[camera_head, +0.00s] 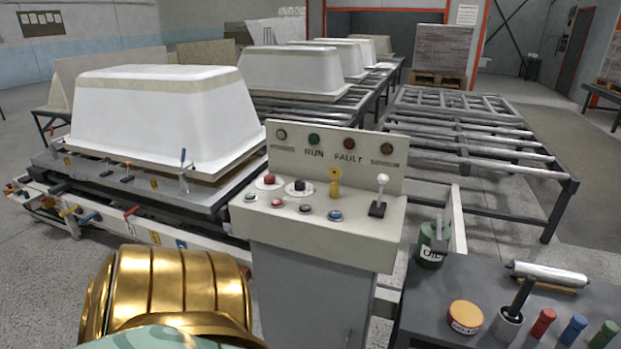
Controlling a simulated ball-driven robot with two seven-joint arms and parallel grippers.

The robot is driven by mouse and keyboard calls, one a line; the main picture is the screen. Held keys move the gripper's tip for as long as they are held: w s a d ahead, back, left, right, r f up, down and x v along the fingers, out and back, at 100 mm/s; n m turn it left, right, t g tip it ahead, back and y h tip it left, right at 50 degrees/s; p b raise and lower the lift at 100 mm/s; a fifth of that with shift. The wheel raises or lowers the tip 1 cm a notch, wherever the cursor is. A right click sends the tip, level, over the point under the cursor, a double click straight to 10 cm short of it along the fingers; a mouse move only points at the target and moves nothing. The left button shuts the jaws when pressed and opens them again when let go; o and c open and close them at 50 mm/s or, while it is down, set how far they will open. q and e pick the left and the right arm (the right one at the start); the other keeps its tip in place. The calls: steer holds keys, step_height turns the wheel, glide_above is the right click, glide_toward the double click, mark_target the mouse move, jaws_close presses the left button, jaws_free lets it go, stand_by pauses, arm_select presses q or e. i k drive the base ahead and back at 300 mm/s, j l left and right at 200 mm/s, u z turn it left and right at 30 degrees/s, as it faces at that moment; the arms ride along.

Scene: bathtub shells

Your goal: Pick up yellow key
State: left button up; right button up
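The yellow key (334,182) stands upright in the control console (330,231), near the middle of its sloped top face, below the RUN and FAULT labels. It has a round head with a small hole and a wider lower part. Nothing of mine touches it. A gold, ribbed part of my body with a pale green piece fills the lower left, in front of and left of the console. Neither of my grippers shows in the head view.
Around the key are a red button (269,180), a black knob (298,188), several small buttons and a white-balled lever (381,190). White tub shells (160,120) stand behind.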

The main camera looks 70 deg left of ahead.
mark_target(335, 173)
steer(key=u, duration=1.9)
steer(key=z, duration=0.8)
steer(key=j+z, duration=0.9)
steer(key=k+j+z, duration=0.15)
steer(key=j+z, duration=0.25)
